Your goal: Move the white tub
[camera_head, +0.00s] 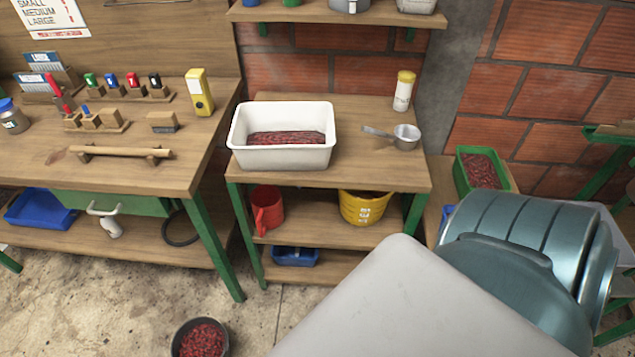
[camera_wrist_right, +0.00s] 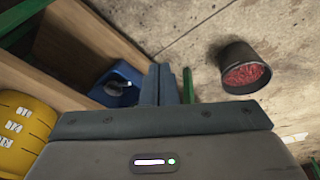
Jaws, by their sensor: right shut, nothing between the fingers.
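The white tub (camera_head: 282,158) is a rectangular open container standing upright on the top of the small wooden stand (camera_head: 385,178). That view shows a blue container (camera_wrist_right: 118,84) and a yellow bucket (camera_wrist_right: 22,125) near the fingers, but not the tub. My left gripper is in neither view.
A metal scoop (camera_head: 405,137) and a yellow-capped bottle (camera_head: 404,91) stand right of the tub. A workbench (camera_head: 60,165) is at left.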

